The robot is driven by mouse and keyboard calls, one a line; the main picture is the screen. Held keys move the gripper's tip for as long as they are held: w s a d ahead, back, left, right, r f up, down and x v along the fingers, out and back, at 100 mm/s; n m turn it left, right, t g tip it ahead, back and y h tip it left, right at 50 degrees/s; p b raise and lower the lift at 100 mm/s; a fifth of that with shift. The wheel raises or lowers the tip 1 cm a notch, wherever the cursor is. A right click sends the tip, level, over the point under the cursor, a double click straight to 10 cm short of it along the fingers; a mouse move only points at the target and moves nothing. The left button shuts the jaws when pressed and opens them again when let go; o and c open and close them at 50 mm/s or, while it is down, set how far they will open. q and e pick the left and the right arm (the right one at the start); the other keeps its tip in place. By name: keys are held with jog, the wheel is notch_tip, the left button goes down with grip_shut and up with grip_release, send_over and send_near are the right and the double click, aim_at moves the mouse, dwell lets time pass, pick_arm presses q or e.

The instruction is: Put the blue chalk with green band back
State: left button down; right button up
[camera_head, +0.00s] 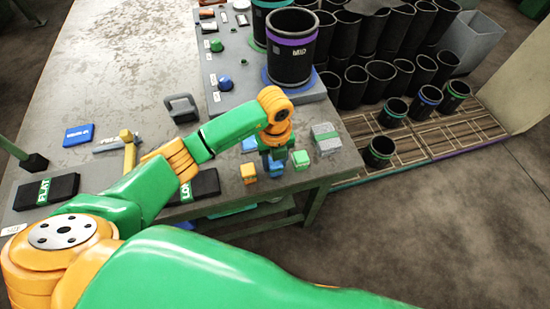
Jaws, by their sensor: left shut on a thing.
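My left arm reaches in from the left, and its gripper (272,156) points down over the near right corner of the table. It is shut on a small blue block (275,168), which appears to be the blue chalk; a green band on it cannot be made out. Another blue block (249,145) stands just behind and left of the gripper. An orange block (248,173) is to the left and a green block (300,159) to the right. The gripper's fingertips are partly hidden by its own wrist. My right gripper is not in view.
A grey block with a green stripe (327,139) sits near the table's right edge. A large black sleeve with a purple band (290,62) stands behind. A grey handled tool (181,108), a hammer (128,150) and black cases (47,191) lie left. Several black sleeves stand on pallets at right.

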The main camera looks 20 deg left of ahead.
pick_arm(q)
jog(key=shift+f, duration=0.15)
jog(key=shift+c, duration=2.1)
grip_release()
jog(key=shift+r, duration=0.35)
notch_tip(320, 180, up, 7)
jog(key=shift+r+b, duration=0.1)
jog(key=shift+b, duration=0.55)
notch_tip(320, 180, up, 5)
jog(key=shift+f+p, duration=0.2)
jog(key=shift+p, duration=0.3)
